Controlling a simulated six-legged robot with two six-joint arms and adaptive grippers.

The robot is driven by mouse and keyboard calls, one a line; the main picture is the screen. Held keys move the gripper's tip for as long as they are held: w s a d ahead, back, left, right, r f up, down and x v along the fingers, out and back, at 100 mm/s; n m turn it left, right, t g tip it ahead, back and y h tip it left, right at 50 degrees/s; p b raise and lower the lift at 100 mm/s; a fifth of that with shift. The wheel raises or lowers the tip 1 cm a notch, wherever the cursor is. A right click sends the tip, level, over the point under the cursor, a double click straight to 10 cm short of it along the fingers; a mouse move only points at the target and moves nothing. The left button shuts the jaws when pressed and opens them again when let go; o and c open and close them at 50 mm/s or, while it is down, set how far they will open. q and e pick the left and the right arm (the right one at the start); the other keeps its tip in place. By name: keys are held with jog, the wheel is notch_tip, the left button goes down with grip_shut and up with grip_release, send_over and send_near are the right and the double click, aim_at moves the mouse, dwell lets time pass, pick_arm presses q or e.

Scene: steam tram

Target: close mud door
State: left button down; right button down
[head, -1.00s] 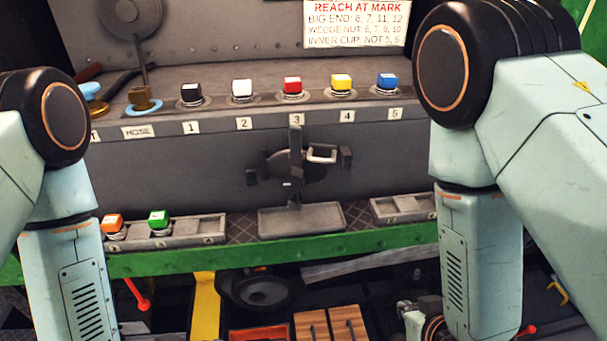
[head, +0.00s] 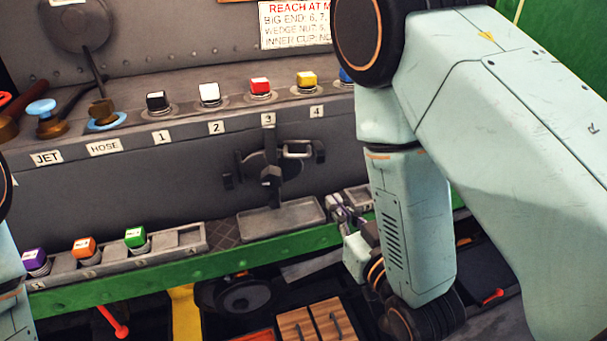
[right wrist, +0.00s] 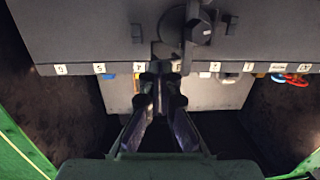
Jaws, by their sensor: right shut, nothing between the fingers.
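The mud door (head: 254,168) is a dark round plate low on the grey boiler front, with an upright bar (head: 268,145) across it and a pale grip (head: 298,149) on its right. I cannot tell how tightly it sits. My right gripper (head: 338,208) is shut and empty, to the right of the door and below it, apart from it, partly hidden behind my arm. In the right wrist view the shut fingers (right wrist: 161,80) point toward the grey front, with the door (right wrist: 198,28) beyond them, slightly right. My left gripper is out of view.
A shallow grey tray (head: 282,217) is below the door on a green-edged shelf (head: 190,263). Capped posts, including a green one (head: 135,236), stand in a rack at left. Several coloured caps, such as red (head: 260,86), line the ledge above. A hose valve (head: 102,110) is upper left.

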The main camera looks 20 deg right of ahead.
aim_at(300, 164)
jog(key=w+b, duration=0.1)
jog(key=w, duration=0.3)
jog(key=w+a+f+b, duration=0.1)
jog(key=w, duration=0.3)
jog(key=w+b, duration=0.2)
jog(key=w, duration=0.3)
jog(key=shift+a+f, duration=0.15)
jog(key=shift+a, duration=0.05)
jog(key=shift+w+a, duration=0.1)
jog(key=shift+a, duration=0.05)
